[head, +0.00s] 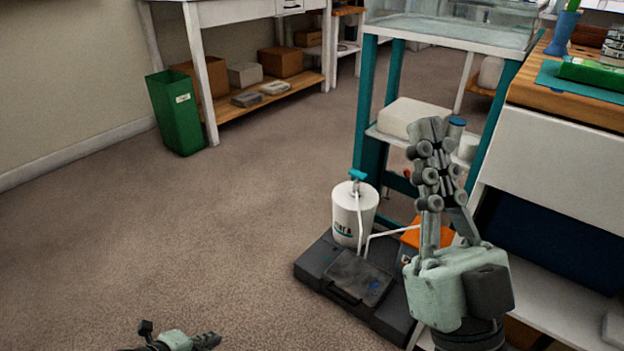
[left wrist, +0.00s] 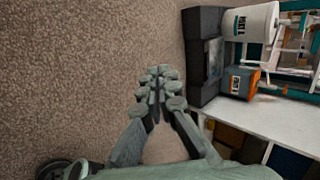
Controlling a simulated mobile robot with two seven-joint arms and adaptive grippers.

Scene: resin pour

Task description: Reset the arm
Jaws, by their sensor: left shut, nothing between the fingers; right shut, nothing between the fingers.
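My left gripper (head: 212,340) is low at the bottom edge of the head view, small and partly cut off, with its fingers toward the right. In the left wrist view its fingers (left wrist: 158,76) are together, with nothing between them, over bare carpet. My right gripper (head: 433,128) is large at the right of the head view. It points upward with its fingers together and empty, in front of the teal-legged rack. Most of my left arm is outside the head view.
A white drum (head: 353,214) with a teal top stands on a dark base (head: 322,263), near an orange box (head: 412,236). The teal-legged rack (head: 363,105) and a white workbench (head: 555,165) fill the right. A green bin (head: 176,113) stands back left. The carpet (head: 200,230) between is clear.

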